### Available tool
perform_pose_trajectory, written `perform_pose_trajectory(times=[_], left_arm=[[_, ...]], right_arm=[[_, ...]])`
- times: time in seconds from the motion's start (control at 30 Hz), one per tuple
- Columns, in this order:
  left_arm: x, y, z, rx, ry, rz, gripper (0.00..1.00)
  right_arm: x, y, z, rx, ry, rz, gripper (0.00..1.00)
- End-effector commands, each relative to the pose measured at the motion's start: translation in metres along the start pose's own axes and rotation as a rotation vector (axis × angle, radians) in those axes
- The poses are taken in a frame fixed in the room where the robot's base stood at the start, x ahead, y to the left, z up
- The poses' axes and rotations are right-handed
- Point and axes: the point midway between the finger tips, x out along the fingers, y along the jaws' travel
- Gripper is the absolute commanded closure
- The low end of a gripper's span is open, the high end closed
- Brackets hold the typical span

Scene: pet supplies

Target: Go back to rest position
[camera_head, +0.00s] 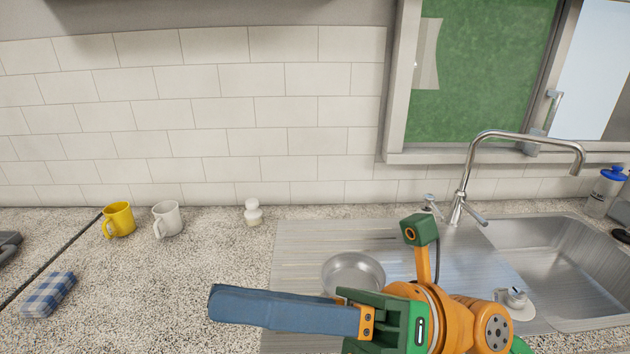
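My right gripper (215,303) comes in from the lower right, with a green and orange body and a long blue finger pointing left. I see it side-on, so one finger hides the other and I cannot tell if it is open or shut. Nothing shows in its grip. It appears in front of the lower edge of a metal bowl (352,273) on the drainboard. My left gripper is not in view.
A yellow mug (119,220), a white mug (168,219) and a small white item (253,212) stand near the tiled wall. A blue checked cloth (50,295) lies at left. The drainboard (310,245), faucet (465,190) and sink (560,250) are at right. The counter's left middle is clear.

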Motion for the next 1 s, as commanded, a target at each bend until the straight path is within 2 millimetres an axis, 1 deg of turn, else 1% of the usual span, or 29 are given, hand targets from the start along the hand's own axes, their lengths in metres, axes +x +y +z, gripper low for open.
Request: perform_pose_trajectory(times=[0.03,0.07,0.1,0.13,0.17,0.2,0.23,0.27,0.3,0.37,0.4,0.47,0.5,0.57,0.6,0.67,0.7,0.73,0.77,0.8,0.87,0.9,0.97,1.0], left_arm=[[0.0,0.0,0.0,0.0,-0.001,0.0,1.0],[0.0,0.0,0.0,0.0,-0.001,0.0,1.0],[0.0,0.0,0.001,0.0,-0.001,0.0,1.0],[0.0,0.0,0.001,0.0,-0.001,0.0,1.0],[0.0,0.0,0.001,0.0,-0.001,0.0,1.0],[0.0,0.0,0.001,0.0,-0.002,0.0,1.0],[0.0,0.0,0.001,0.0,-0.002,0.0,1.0],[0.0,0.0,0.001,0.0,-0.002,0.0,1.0],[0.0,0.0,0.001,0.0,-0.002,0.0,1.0],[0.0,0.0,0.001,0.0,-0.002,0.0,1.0],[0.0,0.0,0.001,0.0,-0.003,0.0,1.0],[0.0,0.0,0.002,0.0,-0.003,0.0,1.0],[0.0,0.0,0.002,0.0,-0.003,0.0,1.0],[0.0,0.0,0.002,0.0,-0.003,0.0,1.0],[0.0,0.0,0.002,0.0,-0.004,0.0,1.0],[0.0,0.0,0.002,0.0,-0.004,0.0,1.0],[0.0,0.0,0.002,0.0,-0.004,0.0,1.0],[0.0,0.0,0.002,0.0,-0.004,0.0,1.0],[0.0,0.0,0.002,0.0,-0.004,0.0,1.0],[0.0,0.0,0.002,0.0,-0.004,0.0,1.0],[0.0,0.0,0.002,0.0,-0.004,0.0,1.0],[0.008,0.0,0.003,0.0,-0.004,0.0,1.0],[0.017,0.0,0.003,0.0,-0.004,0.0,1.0],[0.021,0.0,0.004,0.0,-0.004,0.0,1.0]], right_arm=[[-0.012,0.001,0.032,0.144,-0.232,0.072,0.66],[-0.028,-0.004,0.057,0.249,-0.41,0.108,0.66],[-0.057,-0.02,0.084,0.387,-0.639,0.136,0.66],[-0.082,-0.036,0.097,0.484,-0.799,0.141,0.66],[-0.107,-0.055,0.105,0.578,-0.948,0.137,0.66],[-0.142,-0.081,0.106,0.694,-1.132,0.12,0.66],[-0.167,-0.101,0.101,0.777,-1.261,0.099,0.66],[-0.191,-0.12,0.091,0.858,-1.384,0.071,0.66],[-0.221,-0.144,0.072,0.963,-1.538,0.027,0.66],[-0.26,-0.175,0.033,1.11,-1.751,-0.055,0.66],[-0.281,-0.19,0.003,1.201,-1.874,-0.115,0.66],[-0.305,-0.205,-0.042,1.32,-2.033,-0.207,0.66],[-0.316,-0.211,-0.071,1.391,-2.123,-0.27,0.66],[-0.329,-0.215,-0.113,1.486,-2.24,-0.363,0.66],[-0.335,-0.215,-0.139,1.544,-2.309,-0.425,0.66],[-0.341,-0.212,-0.177,1.626,-2.399,-0.518,0.66],[-0.343,-0.208,-0.2,1.677,-2.453,-0.581,0.66],[-0.344,-0.204,-0.216,1.714,-2.489,-0.628,0.66],[-0.344,-0.2,-0.233,-1.746,2.519,0.674,0.66],[-0.344,-0.193,-0.253,-1.709,2.441,0.704,0.66],[-0.342,-0.18,-0.283,-1.654,2.328,0.747,0.66],[-0.349,-0.195,-0.3,-1.641,2.305,0.761,0.66],[-0.361,-0.219,-0.318,-1.635,2.299,0.772,0.66],[-0.368,-0.232,-0.331,-1.63,2.292,0.779,0.66]])
